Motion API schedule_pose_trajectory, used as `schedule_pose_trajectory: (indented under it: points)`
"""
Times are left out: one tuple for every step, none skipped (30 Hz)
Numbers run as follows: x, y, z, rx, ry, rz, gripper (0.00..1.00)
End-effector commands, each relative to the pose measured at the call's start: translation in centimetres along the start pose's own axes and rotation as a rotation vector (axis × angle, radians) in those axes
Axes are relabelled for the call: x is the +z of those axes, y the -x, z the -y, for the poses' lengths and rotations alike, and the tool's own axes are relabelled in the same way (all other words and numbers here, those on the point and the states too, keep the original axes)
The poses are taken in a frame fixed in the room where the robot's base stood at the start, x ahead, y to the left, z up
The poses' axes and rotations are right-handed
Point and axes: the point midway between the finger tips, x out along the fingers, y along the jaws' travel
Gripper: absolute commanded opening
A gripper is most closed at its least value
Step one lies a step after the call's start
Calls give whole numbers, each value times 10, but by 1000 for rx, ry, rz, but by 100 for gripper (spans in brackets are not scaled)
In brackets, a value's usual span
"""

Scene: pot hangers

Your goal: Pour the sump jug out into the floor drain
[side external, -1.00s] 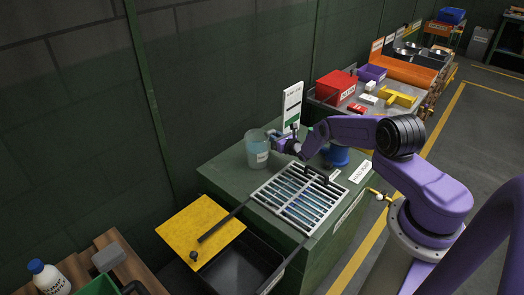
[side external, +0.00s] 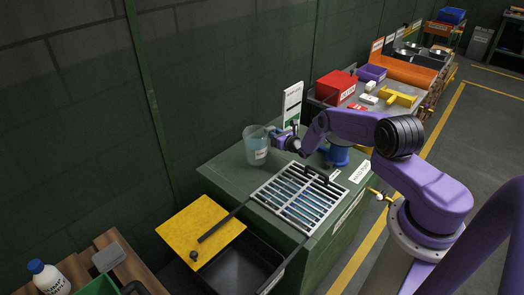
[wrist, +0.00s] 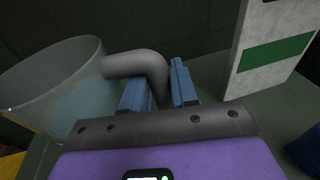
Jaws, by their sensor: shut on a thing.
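The sump jug (side external: 256,146) is a clear, pale cylinder with a white label and bluish liquid inside. It is at the back left of the green cabinet top, nearly upright with a slight tilt. My gripper (side external: 279,138) is shut on its grey handle, to the right of the jug. In the wrist view the handle (wrist: 143,63) runs between the blue fingers (wrist: 158,88), and the jug (wrist: 62,82) is at the left. Whether its base touches the cabinet top is hard to tell. The floor drain is a barred grate (side external: 299,195) in front of the jug, with blue below the bars.
A black bracket (side external: 322,174) stands at the grate's back edge. A white and green sign (side external: 292,103) stands behind my gripper, and a blue object (side external: 339,155) is to the right. A yellow board (side external: 200,228) and black tray (side external: 240,268) are at the front left.

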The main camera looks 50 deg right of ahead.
Motion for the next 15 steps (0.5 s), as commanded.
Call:
schedule_pose_trajectory:
  points:
    - [6,-1,1,-2,-1,8,0]
    - [7,0,1,-2,-1,7,0]
    - [9,0,1,-2,0,8,0]
    - [11,0,1,-2,0,8,0]
    - [12,0,1,-1,0,8,0]
    - [14,1,1,-1,0,8,0]
    - [16,1,1,-2,0,8,0]
    - [17,2,1,-2,0,8,0]
    - [19,2,1,-2,0,7,0]
    - [20,2,1,-2,0,7,0]
    - [22,2,1,-2,0,8,0]
    - [24,2,1,-2,0,8,0]
    - [25,2,1,-2,0,8,0]
    - [26,2,1,-1,0,8,0]
    - [28,2,1,-1,0,8,0]
